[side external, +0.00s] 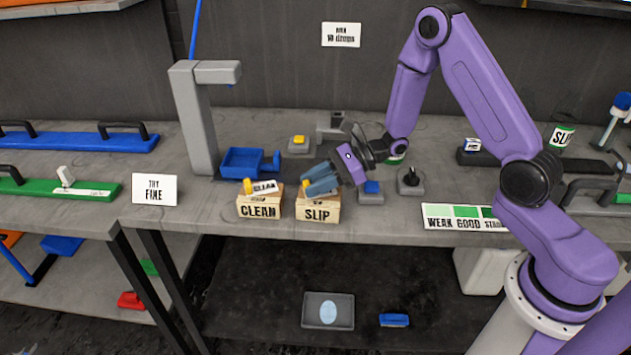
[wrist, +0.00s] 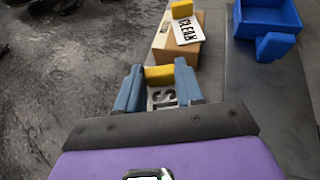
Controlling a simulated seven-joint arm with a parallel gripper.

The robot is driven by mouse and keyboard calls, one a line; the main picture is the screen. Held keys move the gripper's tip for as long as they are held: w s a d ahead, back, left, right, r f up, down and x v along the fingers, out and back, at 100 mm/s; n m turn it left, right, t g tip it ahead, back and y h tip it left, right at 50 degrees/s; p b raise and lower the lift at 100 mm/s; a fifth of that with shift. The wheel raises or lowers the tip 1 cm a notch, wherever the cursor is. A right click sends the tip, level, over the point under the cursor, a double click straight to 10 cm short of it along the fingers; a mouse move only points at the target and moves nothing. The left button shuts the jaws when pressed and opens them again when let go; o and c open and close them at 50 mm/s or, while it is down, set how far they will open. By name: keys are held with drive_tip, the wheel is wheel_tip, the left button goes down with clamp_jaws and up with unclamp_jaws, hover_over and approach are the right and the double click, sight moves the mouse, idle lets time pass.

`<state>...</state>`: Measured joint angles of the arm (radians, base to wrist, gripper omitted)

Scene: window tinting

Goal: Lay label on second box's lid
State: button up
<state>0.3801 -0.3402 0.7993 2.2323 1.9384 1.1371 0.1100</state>
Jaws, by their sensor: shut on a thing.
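The box marked SLIP (side external: 317,213) stands at the bench's front edge, right of the box marked CLEAN (side external: 259,210). My gripper (side external: 312,188) is low over the SLIP box's lid. In the wrist view its blue fingers (wrist: 158,82) are shut on the yellow grip (wrist: 158,73) of a white label (wrist: 162,98) with partly hidden black letters. The fingers hide most of this label in the side view. I cannot tell whether it touches the lid. A CLEAN label (wrist: 187,30) with a yellow grip lies on the CLEAN box (wrist: 177,53), tilted and reaching past its edge.
A blue tray (side external: 242,161) sits behind the boxes, near a grey post (side external: 193,120). A blue-topped block (side external: 371,191) and a grey base with a black knob (side external: 410,181) stand right of my gripper. The bench's front edge is close to the boxes.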

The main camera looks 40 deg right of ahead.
drive_tip(key=o, duration=1)
drive_tip(key=shift+f, duration=0.15)
